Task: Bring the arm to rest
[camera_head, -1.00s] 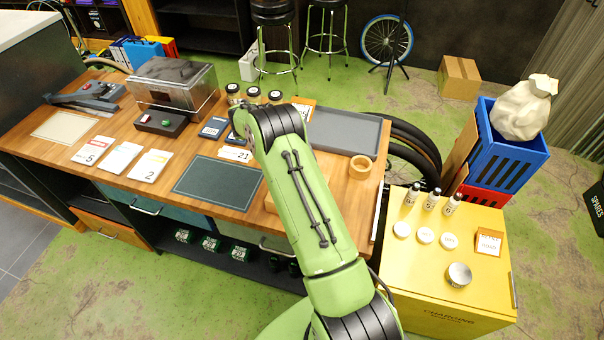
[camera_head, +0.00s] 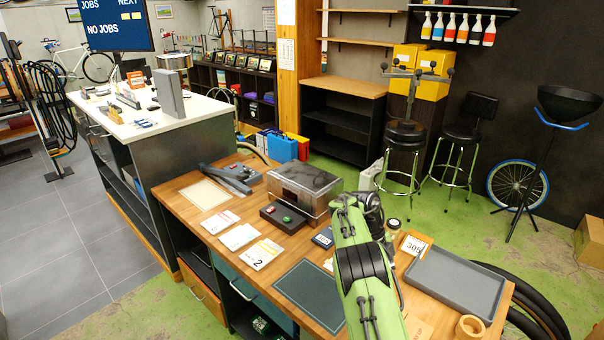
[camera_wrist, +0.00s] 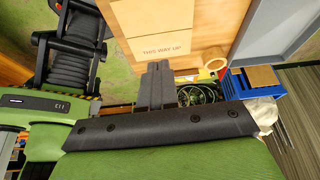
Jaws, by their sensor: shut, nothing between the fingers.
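My green arm (camera_head: 363,275) rises over the right part of the wooden workbench (camera_head: 190,178). Its dark joints cover part of the bench behind it. In the wrist view, my gripper (camera_wrist: 157,84) has its dark fingers together, with nothing between them. It appears above the bench, near a cardboard box marked "THIS WAY UP" (camera_wrist: 165,47). In the head view, the fingers cannot be made out behind the arm.
The bench holds a grey tray (camera_head: 455,283), a tape ring (camera_head: 470,327), a dark mat (camera_head: 310,296), cards (camera_head: 258,254) and a lidded metal tank (camera_head: 305,186). A numbered card (camera_head: 413,246) stands close to the arm's right. Green floor (camera_head: 440,215) lies behind.

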